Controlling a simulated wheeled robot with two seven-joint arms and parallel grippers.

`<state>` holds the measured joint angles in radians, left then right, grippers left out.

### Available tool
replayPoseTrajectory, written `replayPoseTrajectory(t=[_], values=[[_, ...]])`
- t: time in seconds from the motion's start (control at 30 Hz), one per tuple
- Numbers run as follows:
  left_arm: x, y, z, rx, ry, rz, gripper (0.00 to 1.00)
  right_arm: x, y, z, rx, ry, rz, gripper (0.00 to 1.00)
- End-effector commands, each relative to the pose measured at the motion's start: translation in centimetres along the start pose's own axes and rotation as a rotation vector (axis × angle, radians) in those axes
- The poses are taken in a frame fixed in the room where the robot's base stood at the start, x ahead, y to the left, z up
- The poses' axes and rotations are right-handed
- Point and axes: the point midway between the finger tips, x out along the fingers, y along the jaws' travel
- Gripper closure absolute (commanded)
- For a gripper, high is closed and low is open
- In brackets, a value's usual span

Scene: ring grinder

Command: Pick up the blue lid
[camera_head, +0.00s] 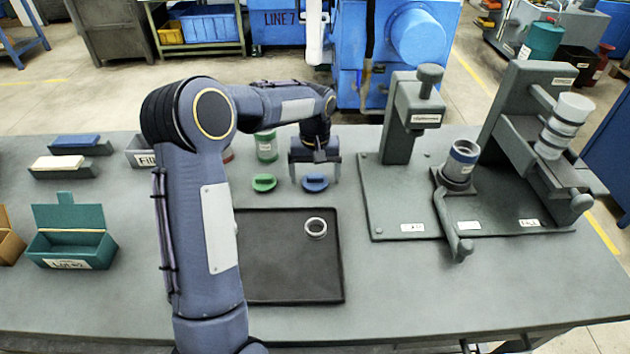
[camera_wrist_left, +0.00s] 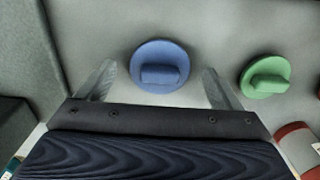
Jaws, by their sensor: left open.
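The blue lid (camera_head: 315,184) lies flat on the grey bench, a round disc with a raised grip bar on top. In the left wrist view the blue lid (camera_wrist_left: 160,68) sits just ahead of the gripper, centred between the fingers. My left gripper (camera_head: 315,180) is open above the lid, with one finger on each side of it. Its spread fingers also show in the left wrist view (camera_wrist_left: 158,80). Nothing is held. I cannot tell the exact height of the fingertips over the bench. My right gripper is not in view.
A green lid (camera_head: 264,183) lies just left of the blue lid, with a green-labelled jar (camera_head: 266,146) behind. A black tray (camera_head: 290,285) with a metal ring (camera_head: 315,228) is in front. A grinder fixture (camera_head: 400,215) stands to the right; a teal box (camera_head: 70,245) sits left.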

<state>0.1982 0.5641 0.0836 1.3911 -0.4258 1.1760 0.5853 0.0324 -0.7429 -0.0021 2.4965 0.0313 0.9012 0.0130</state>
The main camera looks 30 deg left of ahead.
Motion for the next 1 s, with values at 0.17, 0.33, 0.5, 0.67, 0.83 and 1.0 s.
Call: replayPoseTrajectory(t=[0.17,0.33,0.5,0.67,0.83,1.0], values=[[0.18,0.03,0.00,0.001,0.001,0.001,0.13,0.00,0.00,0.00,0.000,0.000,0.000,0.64],[0.16,0.03,0.00,0.001,0.001,0.001,0.27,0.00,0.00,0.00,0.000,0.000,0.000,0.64],[0.14,0.02,0.00,0.000,0.001,0.001,0.49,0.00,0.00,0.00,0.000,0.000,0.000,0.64],[0.13,0.02,0.00,0.000,0.001,0.001,0.61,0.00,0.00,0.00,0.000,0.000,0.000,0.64],[0.12,0.03,0.00,0.000,0.001,0.001,0.61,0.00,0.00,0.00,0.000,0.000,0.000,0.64],[-0.47,0.04,-0.05,0.000,0.003,0.001,0.61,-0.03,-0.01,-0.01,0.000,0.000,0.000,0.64]])
